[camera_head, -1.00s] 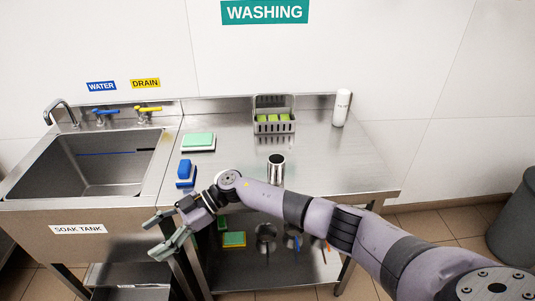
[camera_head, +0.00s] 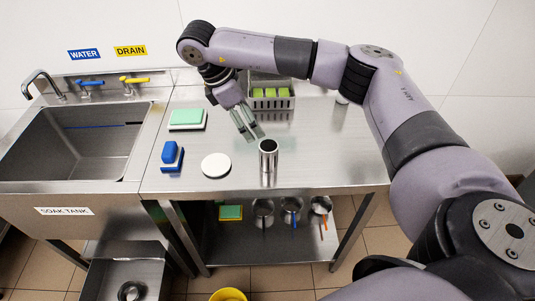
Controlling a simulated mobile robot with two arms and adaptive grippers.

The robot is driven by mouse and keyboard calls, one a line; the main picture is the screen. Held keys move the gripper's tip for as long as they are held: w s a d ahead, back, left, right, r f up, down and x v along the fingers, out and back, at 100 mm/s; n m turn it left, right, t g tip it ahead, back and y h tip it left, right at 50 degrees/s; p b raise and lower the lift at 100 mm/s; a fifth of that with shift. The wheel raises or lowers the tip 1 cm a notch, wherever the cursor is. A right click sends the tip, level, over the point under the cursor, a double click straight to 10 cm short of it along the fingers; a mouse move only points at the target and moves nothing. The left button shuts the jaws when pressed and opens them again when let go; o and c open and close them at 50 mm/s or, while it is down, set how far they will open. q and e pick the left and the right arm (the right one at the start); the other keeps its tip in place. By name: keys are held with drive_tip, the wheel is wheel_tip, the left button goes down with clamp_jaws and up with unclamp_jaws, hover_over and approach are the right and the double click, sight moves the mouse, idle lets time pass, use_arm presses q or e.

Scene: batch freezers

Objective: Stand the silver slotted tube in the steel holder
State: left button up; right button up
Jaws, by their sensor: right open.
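An upright, shiny steel cylinder (camera_head: 268,160) with an open, dark top stands near the front of the steel table. No slots show on it, and I cannot tell if it is the tube or the holder. No separate slotted tube can be made out. My right gripper (camera_head: 250,133) is open and empty, pointing down over the table, just behind and left of the cylinder in the picture and apart from it. My left gripper is not in view.
A slotted steel rack (camera_head: 272,103) with green-yellow sponges stands at the back. A white disc (camera_head: 215,165), a blue brush (camera_head: 171,157) and a green pad (camera_head: 187,117) lie left. The sink (camera_head: 70,145) is at far left. The table's front right is clear.

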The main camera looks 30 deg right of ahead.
sight(267, 146)
drive_tip(key=x, duration=0.6)
drive_tip(key=shift+d+f, duration=0.25)
drive_tip(key=shift+f, duration=0.05)
drive_tip(key=shift+x, duration=1)
drive_tip(key=x, duration=0.1)
drive_tip(key=p+x, duration=0.1)
drive_tip(key=x, duration=0.1)
drive_tip(key=shift+w+f, duration=0.15)
drive_tip(key=shift+w, duration=0.05)
drive_tip(key=shift+d+f, duration=0.25)
drive_tip(key=shift+f, duration=0.2)
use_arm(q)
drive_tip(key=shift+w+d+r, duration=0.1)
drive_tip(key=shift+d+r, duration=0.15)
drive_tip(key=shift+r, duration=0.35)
use_arm(e)
drive_tip(key=c, duration=1.4)
drive_tip(key=shift+c, duration=0.2)
